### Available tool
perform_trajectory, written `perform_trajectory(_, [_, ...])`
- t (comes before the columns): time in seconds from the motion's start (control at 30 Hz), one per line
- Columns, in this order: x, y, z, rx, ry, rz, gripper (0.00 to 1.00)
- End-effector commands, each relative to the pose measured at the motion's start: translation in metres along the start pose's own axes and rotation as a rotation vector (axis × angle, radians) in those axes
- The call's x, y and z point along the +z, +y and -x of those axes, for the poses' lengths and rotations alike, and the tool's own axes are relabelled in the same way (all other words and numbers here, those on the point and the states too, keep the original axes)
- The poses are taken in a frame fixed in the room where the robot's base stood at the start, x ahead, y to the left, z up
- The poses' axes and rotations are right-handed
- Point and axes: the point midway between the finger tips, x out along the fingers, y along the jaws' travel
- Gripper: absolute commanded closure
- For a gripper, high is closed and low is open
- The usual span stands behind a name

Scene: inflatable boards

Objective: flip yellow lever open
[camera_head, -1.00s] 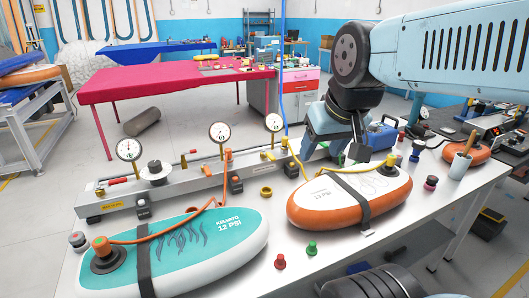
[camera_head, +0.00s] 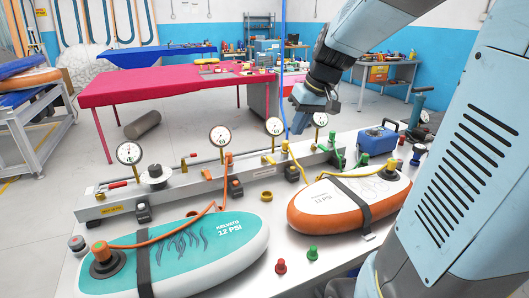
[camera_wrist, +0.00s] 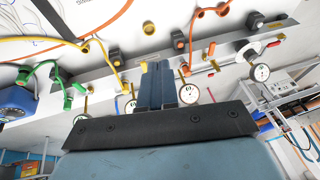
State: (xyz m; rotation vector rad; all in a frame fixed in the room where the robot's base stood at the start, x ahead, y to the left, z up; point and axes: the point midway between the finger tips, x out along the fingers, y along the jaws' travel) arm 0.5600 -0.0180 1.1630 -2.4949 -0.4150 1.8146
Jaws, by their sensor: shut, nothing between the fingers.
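The yellow lever (camera_head: 268,159) sits on the grey manifold rail (camera_head: 215,176), below a round gauge (camera_head: 274,127). In the wrist view a small yellow part (camera_wrist: 143,66), probably this lever, shows beside the fingertips, partly hidden by them. My gripper (camera_head: 298,127) hangs above the rail, right of that gauge in the head view. In the wrist view its two blue fingers (camera_wrist: 156,64) are together with nothing between them. I cannot tell whether they touch the yellow part.
A yellow hose (camera_head: 292,158) runs from the rail to the orange-and-white board (camera_head: 325,203). A teal board (camera_head: 205,245) lies at the front left with an orange hose (camera_head: 170,241). A blue box (camera_head: 377,140) stands at the back right. Several gauges rise from the rail.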

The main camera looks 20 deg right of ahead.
Motion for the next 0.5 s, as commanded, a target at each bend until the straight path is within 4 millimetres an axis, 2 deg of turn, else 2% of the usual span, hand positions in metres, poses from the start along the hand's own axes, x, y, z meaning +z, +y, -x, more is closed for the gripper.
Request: perform_trajectory(0.5, [-0.072,0.071,-0.062,-0.157,0.001,0.033,1.00])
